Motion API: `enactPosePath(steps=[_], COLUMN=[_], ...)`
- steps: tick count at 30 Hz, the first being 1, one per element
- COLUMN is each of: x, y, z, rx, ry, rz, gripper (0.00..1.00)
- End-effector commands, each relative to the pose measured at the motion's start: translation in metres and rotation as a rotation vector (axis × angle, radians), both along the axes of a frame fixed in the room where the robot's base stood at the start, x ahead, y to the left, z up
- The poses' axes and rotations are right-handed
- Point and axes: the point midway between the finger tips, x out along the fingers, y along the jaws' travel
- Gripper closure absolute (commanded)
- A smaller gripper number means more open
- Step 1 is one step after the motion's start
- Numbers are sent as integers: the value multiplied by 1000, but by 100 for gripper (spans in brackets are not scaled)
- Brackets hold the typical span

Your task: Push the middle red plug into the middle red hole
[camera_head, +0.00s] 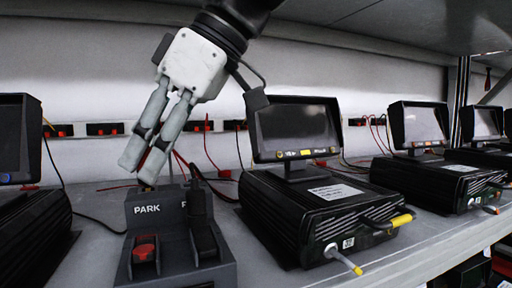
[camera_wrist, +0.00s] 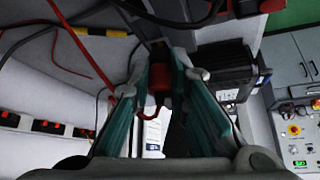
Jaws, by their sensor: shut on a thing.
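My gripper (camera_head: 141,168) points down and to the left above the PARK dock (camera_head: 145,210), near the back wall. It is shut on a red plug, seen between the fingers in the wrist view (camera_wrist: 158,80); in the head view the fingers mostly hide it. A red lead runs near the fingers. Black wall sockets with red parts line the back wall, one left of the gripper (camera_head: 105,129) and one to its right (camera_head: 200,126). I cannot tell which red hole is the middle one. Another red piece (camera_head: 145,249) sits in the dock's front left.
A monitor (camera_head: 295,128) on a black ribbed unit (camera_head: 318,205) stands right of the dock, with similar units farther right. Another black unit (camera_head: 25,225) is at the left edge. Loose red and black cables cross the shelf behind the dock.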

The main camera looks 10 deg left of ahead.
Motion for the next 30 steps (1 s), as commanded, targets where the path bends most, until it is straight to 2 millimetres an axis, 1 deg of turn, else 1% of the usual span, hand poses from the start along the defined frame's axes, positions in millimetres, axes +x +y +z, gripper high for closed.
enactPosePath(steps=[13,30], x=[0,0], y=[0,0], z=[-1,-7], rx=[1,1], ry=[-1,-1], rz=[0,0], gripper=[100,100])
